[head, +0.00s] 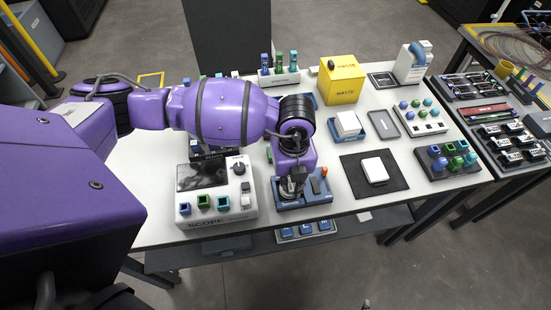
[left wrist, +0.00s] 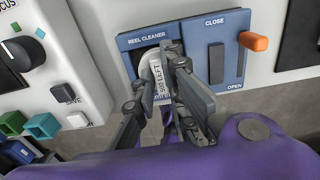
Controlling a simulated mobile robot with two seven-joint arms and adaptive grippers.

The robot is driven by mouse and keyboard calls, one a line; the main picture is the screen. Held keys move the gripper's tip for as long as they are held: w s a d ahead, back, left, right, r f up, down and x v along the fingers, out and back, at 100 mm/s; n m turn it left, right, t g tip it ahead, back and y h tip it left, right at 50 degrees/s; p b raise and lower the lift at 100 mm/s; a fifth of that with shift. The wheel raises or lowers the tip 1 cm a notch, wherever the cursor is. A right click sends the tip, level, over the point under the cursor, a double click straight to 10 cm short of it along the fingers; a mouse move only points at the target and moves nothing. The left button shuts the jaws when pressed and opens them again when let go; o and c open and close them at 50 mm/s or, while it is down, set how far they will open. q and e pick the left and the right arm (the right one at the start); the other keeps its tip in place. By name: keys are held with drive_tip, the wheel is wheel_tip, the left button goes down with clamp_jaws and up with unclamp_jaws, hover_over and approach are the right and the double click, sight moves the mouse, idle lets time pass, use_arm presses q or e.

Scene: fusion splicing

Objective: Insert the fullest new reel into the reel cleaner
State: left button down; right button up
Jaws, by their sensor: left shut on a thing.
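The reel cleaner (head: 318,200) is a blue unit at the front of the bench, right of the scope. In the left wrist view the reel cleaner (left wrist: 200,30) has CLOSE and OPEN marks and an orange lever (left wrist: 253,41), which stands near the CLOSE end. My left gripper (head: 290,187) is over the cleaner's left part. In the left wrist view my left gripper (left wrist: 168,62) is shut on a pale reel (left wrist: 156,82) with a printed label ending in LEFT. The reel is at the dark round opening; how deep it sits cannot be told. My right gripper is not in view.
The white scope (head: 220,213) with knob and coloured caps stands close left of the cleaner. A black mat (head: 350,172) with a white box lies to the right. A yellow box (head: 342,82) stands behind. A side bench at right holds dark trays (head: 470,86).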

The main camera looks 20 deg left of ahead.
use_arm(q)
drive_tip(key=shift+w+d+f, duration=0.1)
drive_tip(key=shift+f, duration=0.2)
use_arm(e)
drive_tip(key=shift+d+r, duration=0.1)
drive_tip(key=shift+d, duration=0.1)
use_arm(q)
drive_tip(key=c, duration=1.7)
unclamp_jaws()
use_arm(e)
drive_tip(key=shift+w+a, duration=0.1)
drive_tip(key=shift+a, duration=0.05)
use_arm(q)
drive_tip(key=shift+r, duration=0.15)
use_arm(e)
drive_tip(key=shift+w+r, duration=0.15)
use_arm(q)
drive_tip(key=shift+r, duration=0.2)
drive_tip(key=shift+r+p, duration=1.25)
drive_tip(key=shift+r, duration=0.6)
drive_tip(key=shift+r+p, duration=0.5)
drive_tip(key=shift+r, duration=0.4)
drive_tip(key=shift+f, duration=0.1)
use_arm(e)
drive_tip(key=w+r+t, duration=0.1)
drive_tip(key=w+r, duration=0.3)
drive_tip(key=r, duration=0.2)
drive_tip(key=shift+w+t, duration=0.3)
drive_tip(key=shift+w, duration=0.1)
